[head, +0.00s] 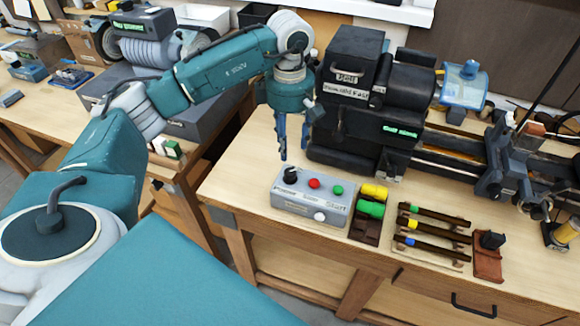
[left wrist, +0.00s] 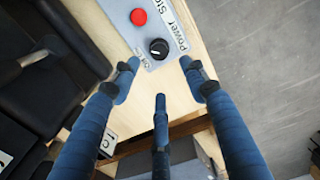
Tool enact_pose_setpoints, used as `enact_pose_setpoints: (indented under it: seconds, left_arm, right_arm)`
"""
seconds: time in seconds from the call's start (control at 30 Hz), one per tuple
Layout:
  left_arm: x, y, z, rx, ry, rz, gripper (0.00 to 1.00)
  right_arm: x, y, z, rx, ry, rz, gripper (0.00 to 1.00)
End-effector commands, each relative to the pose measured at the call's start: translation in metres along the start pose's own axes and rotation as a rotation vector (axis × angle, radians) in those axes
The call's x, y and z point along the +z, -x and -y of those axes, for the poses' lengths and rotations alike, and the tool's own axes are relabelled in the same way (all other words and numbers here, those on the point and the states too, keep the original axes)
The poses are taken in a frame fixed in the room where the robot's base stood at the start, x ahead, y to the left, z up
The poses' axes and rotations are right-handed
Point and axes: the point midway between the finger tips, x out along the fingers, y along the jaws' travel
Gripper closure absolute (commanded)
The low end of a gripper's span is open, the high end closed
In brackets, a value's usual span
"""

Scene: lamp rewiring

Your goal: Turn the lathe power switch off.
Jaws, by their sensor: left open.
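The grey control box (head: 312,199) stands on the bench in front of the lathe (head: 370,95). The black rotary power knob (head: 290,175) is at its left end, beside a red button (head: 314,183) and a green button (head: 338,190). My left gripper (head: 293,150) points down just above and behind the knob, apart from it. In the left wrist view its blue fingers (left wrist: 160,85) are spread and empty, with the knob (left wrist: 159,48) beyond the tips, near the "Power" label. The knob's marked setting is too small to read. My right gripper is out of view.
The black lathe headstock stands close behind and right of my left gripper. Green and yellow cylinders (head: 372,200) sit right of the box, then a rack of dark bars (head: 434,232). Bare bench top lies left of the box.

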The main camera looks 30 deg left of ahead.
Motion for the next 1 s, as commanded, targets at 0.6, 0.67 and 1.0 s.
enact_pose_setpoints:
  seconds: [0.6,0.67,1.0]
  left_arm:
    - [0.003,-0.094,0.002,-0.004,-0.001,0.005,0.56]
    - [0.003,-0.097,0.001,-0.002,-0.001,0.005,0.56]
    - [0.003,-0.099,0.001,-0.001,-0.002,0.006,0.68]
  right_arm:
    - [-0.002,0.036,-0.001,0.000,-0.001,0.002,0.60]
    - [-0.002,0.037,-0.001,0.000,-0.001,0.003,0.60]
    - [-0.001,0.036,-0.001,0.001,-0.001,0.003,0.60]
